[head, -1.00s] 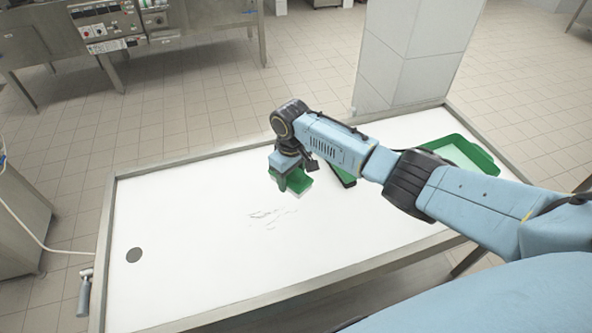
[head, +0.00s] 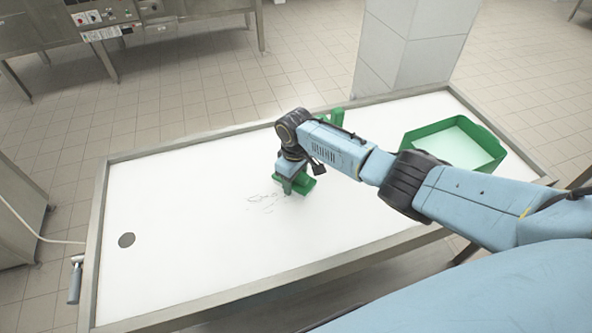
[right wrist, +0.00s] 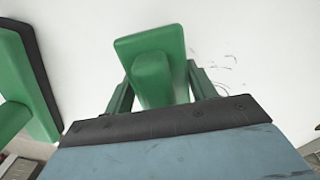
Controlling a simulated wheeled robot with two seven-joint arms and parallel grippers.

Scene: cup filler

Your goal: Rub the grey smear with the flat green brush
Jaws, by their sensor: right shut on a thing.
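The flat green brush (right wrist: 150,65) is held in my right gripper (head: 289,178), which is shut on its handle. In the right wrist view the green handle stands between the two fingers, above the brush's flat rectangular back. The brush is low over the white table, just right of the grey smear (head: 262,201); whether it touches the surface I cannot tell. The smear is a patch of thin dark strokes, and part of it shows to the right of the brush in the right wrist view (right wrist: 226,64). My left gripper is not in view.
Another green tool (head: 333,117) with a dark edge lies behind my right arm, and shows at left in the right wrist view (right wrist: 22,80). A green tray (head: 409,140) stands at the table's right end. A dark round spot (head: 127,240) marks the left end.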

